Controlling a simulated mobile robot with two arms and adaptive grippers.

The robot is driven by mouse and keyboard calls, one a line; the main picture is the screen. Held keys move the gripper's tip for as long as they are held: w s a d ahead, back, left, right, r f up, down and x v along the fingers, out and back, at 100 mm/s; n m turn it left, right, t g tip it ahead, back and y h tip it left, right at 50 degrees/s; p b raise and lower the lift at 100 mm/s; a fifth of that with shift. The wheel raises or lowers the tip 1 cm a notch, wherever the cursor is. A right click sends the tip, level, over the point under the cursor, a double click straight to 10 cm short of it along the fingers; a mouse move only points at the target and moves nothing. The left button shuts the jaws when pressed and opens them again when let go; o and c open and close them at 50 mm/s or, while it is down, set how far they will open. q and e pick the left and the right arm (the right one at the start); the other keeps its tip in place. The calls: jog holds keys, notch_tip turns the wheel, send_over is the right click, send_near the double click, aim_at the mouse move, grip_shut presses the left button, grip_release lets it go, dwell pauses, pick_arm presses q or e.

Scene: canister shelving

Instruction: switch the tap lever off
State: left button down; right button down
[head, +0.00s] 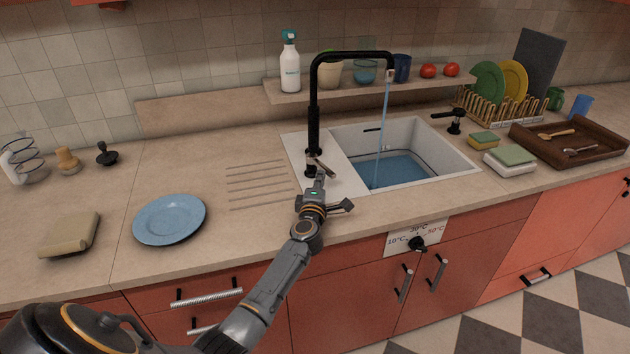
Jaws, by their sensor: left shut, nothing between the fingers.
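The black tap (314,100) stands at the left side of the sink (345,170), its spout arching to the right. A stream of blue water (382,130) runs from the spout into the basin, where blue water (400,169) lies. The tap lever (321,160) is a small piece low at the tap's base, partly hidden by my gripper. My left gripper (320,178) is shut and empty, right at the front of the tap's base by the lever; I cannot tell whether it touches the lever. My right gripper is out of view.
A blue plate (169,219) lies on the counter to the left. A black-handled fitting (454,121), sponges (509,160) and a brown tray (570,143) are to the right. A shelf with a spray bottle (290,66) and cups stands behind.

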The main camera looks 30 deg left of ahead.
pick_arm(q)
jog(key=shift+w+d+f+n+g+y+b, duration=0.15)
jog(key=shift+w+d+n+g+y+b, duration=0.45)
jog(key=shift+n+y, duration=0.25)
jog(key=w+n+g+y+b, duration=0.1)
jog(key=w+d+y+b, duration=0.1)
jog(key=b, duration=0.1)
jog(key=w+n+g+y+b, duration=0.1)
jog(key=y, duration=0.1)
jog(key=shift+w+d+f+n+g+b, duration=0.1)
jog(key=shift+w+d+n+g+b, duration=0.2)
jog(key=shift+w+n, duration=0.1)
jog(key=w+b, duration=0.3)
jog(key=shift+w, duration=0.2)
jog(key=shift+w+a+r+b, duration=0.1)
jog(key=shift+w+r+b, duration=0.1)
jog(key=shift+w+b, duration=0.45)
jog(key=shift+r, duration=0.35)
